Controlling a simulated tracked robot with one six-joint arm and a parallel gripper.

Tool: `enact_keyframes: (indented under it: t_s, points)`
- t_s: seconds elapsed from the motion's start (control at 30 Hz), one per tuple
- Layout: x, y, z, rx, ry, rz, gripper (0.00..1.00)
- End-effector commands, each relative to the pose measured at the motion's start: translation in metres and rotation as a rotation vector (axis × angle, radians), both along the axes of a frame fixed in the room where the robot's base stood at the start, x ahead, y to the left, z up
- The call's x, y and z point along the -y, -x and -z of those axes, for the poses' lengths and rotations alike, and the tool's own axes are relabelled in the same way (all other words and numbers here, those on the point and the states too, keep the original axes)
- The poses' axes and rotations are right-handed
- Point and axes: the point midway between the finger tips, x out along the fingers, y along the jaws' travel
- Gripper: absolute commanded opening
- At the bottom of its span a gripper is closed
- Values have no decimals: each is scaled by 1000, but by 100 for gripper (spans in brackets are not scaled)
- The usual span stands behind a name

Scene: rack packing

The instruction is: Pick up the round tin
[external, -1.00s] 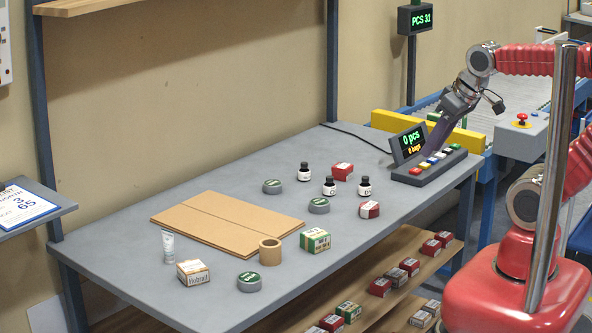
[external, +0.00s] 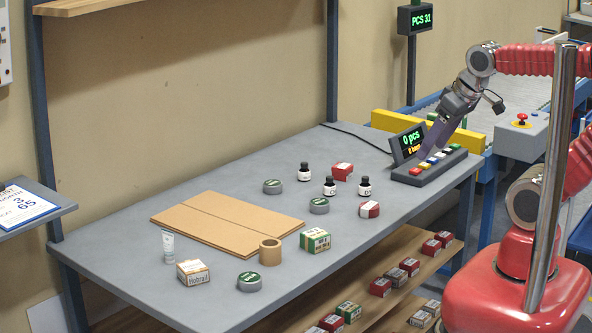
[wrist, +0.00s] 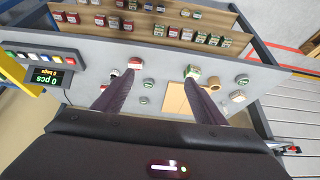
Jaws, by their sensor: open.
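Three round grey tins with green lids stand on the grey table: one at the back (external: 273,186), one near the middle (external: 319,205) and one at the front left (external: 249,281). Which one the task means cannot be told. Tins also show small in the wrist view, one between my fingers (wrist: 148,83) and one to the right (wrist: 243,80). My gripper (external: 424,156) is open and empty above the button console, well apart from the tins. In the wrist view its two dark fingers are spread wide (wrist: 156,73).
The button console (external: 430,168) stands at the table's right end. Several dark bottles (external: 330,187), red-and-white boxes (external: 369,209), a green box (external: 315,241), a tape roll (external: 270,252), a tube (external: 168,246), a white-orange box (external: 193,273) and flat cardboard (external: 215,238) share the table.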

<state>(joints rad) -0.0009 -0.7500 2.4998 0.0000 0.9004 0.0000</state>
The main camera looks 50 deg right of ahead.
Motion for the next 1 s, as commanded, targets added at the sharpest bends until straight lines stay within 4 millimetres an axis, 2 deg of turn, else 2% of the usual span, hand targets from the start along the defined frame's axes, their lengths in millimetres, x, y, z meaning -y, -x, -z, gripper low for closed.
enact_keyframes:
  t_s: [0.13,0.37,0.77,1.0]
  points:
    - [-8,-1,4,-16,0,-27,65]
    - [-31,-11,28,-117,6,-106,65]
    - [-85,-59,42,-238,38,-267,65]
    - [-125,-90,51,-295,84,-421,65]
